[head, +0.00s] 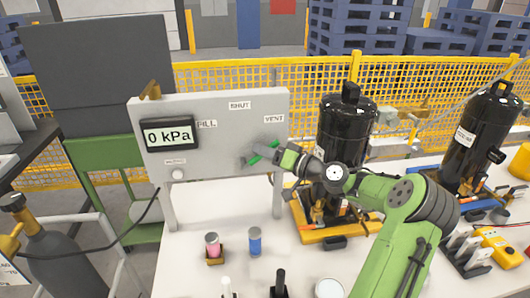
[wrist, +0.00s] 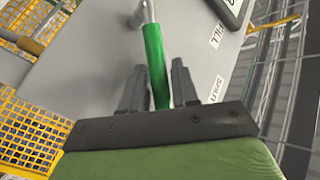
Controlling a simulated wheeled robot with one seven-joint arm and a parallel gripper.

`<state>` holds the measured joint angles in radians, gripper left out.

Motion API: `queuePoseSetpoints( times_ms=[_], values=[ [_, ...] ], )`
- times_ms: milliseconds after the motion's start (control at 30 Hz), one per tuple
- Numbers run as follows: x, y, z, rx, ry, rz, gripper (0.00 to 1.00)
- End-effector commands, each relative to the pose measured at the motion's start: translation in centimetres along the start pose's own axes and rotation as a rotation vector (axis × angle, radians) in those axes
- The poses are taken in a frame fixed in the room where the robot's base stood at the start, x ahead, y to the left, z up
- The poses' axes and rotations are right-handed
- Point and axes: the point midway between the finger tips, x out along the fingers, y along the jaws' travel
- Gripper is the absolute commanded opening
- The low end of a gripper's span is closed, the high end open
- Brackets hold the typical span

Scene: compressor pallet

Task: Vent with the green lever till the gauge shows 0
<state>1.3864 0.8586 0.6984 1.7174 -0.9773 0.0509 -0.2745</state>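The grey panel (head: 215,105) carries a gauge (head: 167,134) that reads 0 kPa. FILL, SHUT and VENT labels are on the panel. The green lever (head: 262,153) slants up to the right, below the VENT label (head: 274,119), partly hidden by my gripper (head: 274,153). In the wrist view the green lever (wrist: 156,58) passes between the two fingers of my gripper (wrist: 158,85). Gaps show on both sides of the lever, the right one narrow, so the fingers look open around it rather than shut on it.
A white button (head: 178,174) sits low on the panel. A pink-and-brown canister (head: 213,247) and a blue one (head: 255,241) stand on the white table (head: 185,270) in front. A black tank (head: 345,125) stands close behind my arm. A yellow mesh fence (head: 225,78) runs behind.

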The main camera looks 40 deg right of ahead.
Motion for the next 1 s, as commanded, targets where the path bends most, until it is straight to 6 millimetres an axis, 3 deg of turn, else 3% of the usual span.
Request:
queuePoseSetpoints(
  times_ms=[33, 200, 667, 1000],
  values=[
    [0.0, 0.0, 0.0, 0.0, 0.0, 0.0, 0.23],
    [0.0, 0.0, 0.0, 0.0, -0.001, 0.0, 0.0],
    [0.1, -0.3, -0.1, -0.023, -0.019, 0.014, 0.0],
    [1.0, -1.8, -0.5, -0.173, -0.139, 0.112, 0.0]
  ],
)
